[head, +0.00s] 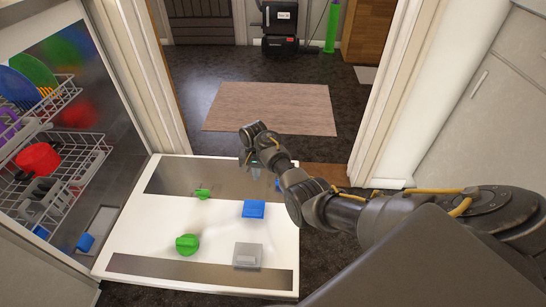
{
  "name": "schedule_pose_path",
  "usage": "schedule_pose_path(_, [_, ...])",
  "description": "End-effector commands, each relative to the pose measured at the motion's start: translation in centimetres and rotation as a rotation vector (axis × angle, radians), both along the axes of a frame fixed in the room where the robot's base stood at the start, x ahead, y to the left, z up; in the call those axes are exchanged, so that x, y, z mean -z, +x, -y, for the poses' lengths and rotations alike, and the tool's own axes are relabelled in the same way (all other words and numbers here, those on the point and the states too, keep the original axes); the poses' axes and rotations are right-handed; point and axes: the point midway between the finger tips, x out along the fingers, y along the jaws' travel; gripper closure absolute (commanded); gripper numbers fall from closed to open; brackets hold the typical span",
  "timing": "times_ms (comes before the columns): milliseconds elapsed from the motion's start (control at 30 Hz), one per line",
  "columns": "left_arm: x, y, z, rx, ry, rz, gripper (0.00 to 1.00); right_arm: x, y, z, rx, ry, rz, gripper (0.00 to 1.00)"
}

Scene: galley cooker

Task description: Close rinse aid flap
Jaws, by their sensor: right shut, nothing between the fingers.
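The dishwasher door (140,225) lies folded down flat. On it are a blue flap-like piece (253,209), a grey, partly clear square compartment (248,255), a round green knob (187,244) and a smaller green piece (203,194). I cannot tell for sure which is the rinse aid flap; the blue piece looks slightly raised. My right gripper (252,170) points down over the far part of the door, beyond the blue piece and apart from it. It is shut and empty. Another bit of blue (278,185) is partly hidden by my right arm. My left gripper is out of view.
The dishwasher's racks (40,195) at left hold plates, a red pot (38,159) and other dishes. A white door frame (380,90) stands right of the door. Beyond are open dark floor, a brown mat (270,107) and a black vacuum cleaner (280,28).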

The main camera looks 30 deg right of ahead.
Motion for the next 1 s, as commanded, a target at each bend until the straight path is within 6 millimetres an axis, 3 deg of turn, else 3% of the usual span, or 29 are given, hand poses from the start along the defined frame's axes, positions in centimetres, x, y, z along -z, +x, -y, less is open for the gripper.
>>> schedule_pose_path(333, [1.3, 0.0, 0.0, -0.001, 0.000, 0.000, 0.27, 1.7, 3.1, 2.3, 0.001, -0.001, -0.002, 1.00])
schedule_pose_path(400, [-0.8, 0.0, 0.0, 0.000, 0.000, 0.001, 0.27, -0.8, 3.1, 2.2, 0.000, -0.001, 0.001, 1.00])
schedule_pose_path(700, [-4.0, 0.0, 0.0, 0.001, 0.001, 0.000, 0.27, -6.0, 3.3, 2.5, 0.003, -0.001, 0.002, 1.00])
schedule_pose_path(1000, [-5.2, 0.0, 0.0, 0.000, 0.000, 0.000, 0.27, -8.4, 3.3, 2.6, 0.002, -0.001, 0.001, 1.00])
